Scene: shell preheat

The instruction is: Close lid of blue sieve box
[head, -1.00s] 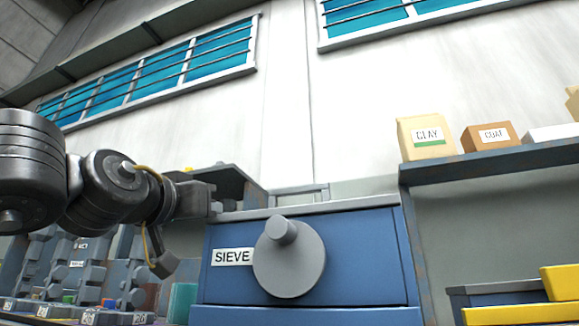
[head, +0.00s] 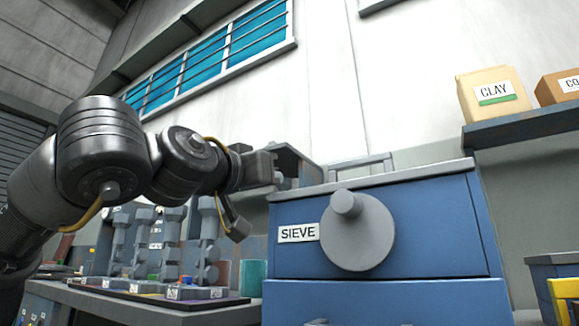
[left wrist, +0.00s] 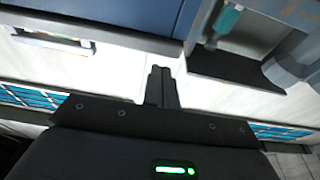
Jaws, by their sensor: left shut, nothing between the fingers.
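The blue sieve box (head: 430,235) stands right of centre in the head view, with a white SIEVE label (head: 298,233) and a round grey disc with a knob (head: 357,232) on its front. A grey slab (head: 420,177) lies along its top edge, and a thin grey frame (head: 362,163) rises behind it. From this low angle I cannot tell how the lid sits. My left gripper (head: 280,172) is beside the box's upper left corner. In the left wrist view the left gripper (left wrist: 160,75) is shut and empty, with a blue surface (left wrist: 130,15) beyond it. My right gripper is not in view.
A bench with grey stands (head: 160,240) is to the left. A wall shelf (head: 525,128) at right carries a CLAY bag (head: 493,93). A yellow piece (head: 565,288) is at lower right.

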